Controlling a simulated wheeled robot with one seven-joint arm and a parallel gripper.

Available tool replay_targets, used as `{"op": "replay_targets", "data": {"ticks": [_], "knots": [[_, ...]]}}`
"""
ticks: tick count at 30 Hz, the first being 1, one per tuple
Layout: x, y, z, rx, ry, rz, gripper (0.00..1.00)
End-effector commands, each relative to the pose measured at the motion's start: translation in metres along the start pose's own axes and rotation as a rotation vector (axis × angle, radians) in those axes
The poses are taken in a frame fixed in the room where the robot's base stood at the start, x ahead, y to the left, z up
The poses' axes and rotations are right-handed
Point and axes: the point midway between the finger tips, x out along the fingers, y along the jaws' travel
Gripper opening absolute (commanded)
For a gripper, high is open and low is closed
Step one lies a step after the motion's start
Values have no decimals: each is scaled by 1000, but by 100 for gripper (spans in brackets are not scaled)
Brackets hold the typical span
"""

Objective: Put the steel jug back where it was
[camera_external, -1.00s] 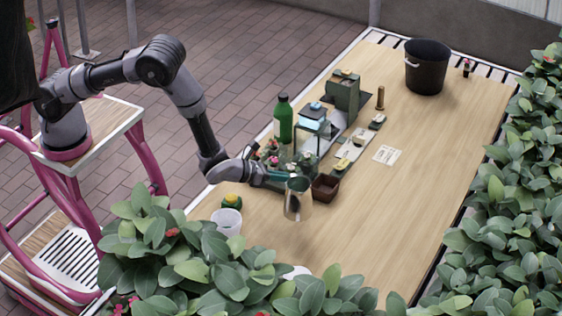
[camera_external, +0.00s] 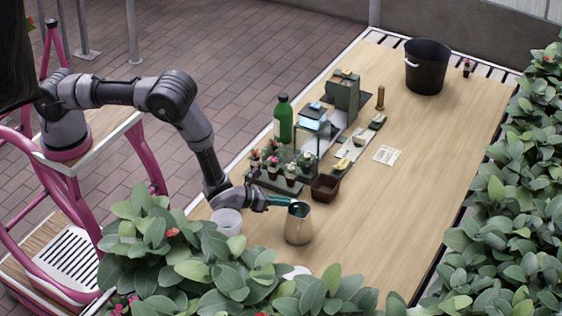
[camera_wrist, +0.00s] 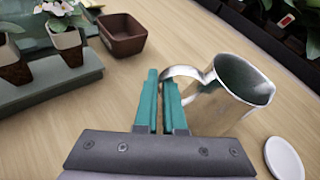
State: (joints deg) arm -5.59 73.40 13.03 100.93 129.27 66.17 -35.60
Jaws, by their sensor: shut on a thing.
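The steel jug (camera_external: 298,226) is upright at the near left part of the table, on or just above the wood; the pictures do not show which. My gripper (camera_external: 289,203) reaches in from the left and is shut on the jug's handle. In the wrist view, the teal fingers of my gripper (camera_wrist: 161,78) are close together at the handle, with the jug (camera_wrist: 234,95) just to their right. The jug's open mouth shows a dark inside. The grip on the handle is partly hidden by the fingers.
A brown square pot (camera_external: 325,187) is behind the jug, and potted flowers (camera_external: 272,165) stand on a tray to its left. A white cup (camera_external: 226,221) is left of the jug. A white disc (camera_wrist: 284,158) lies near the jug. The table's right side (camera_external: 420,190) is clear.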

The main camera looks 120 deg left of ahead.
Motion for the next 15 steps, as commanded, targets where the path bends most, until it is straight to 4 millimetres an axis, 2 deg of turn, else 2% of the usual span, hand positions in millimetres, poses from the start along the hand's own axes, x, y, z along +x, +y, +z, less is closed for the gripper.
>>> {"op": "replay_targets", "data": {"ticks": [4,6,7,15], "knots": [[1,1,-2,0,0,0,0],[1,1,-2,0,0,1,30],[1,1,-2,0,0,0,37],[0,0,-2,0,0,0,37]]}}
